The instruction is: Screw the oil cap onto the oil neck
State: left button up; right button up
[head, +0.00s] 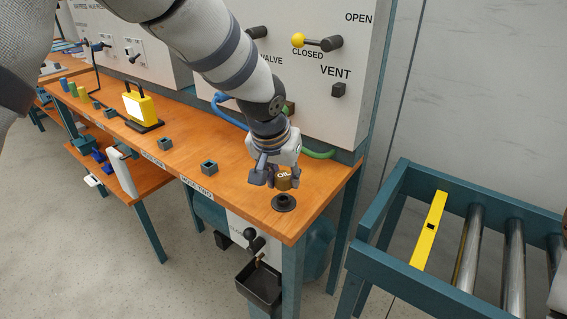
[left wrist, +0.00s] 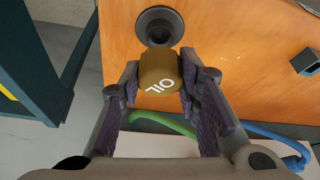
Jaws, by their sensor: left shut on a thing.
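The oil cap (head: 284,180) is a brown-gold cylinder with "OIL" in white on it. My left gripper (head: 273,178) is shut on it and holds it just above the wooden bench. In the left wrist view the cap (left wrist: 160,74) sits between the two fingers of the left gripper (left wrist: 160,82). The oil neck (head: 284,202) is a dark round flange with a raised collar near the bench's right corner. It also shows in the left wrist view (left wrist: 159,26), its opening uncovered and apart from the cap. My right gripper is out of view.
The wooden bench (head: 240,188) holds small dark square sockets (head: 209,167) and a yellow lamp-like device (head: 141,108). A white panel with valve levers (head: 310,90) stands behind. A teal roller conveyor (head: 385,215) is at right. Green and blue hoses lie behind the gripper.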

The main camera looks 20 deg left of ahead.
pick_arm(q)
jog(key=shift+f, duration=0.55)
jog(key=shift+f, duration=0.75)
dwell(1.6)
jog(key=shift+r, duration=0.5)
jog(key=shift+f, duration=0.55)
dwell(1.0)
jog(key=shift+r, duration=0.5)
jog(key=shift+f, duration=0.4)
dwell(1.6)
jog(key=shift+s+r, duration=0.1)
jog(key=shift+r, duration=0.35)
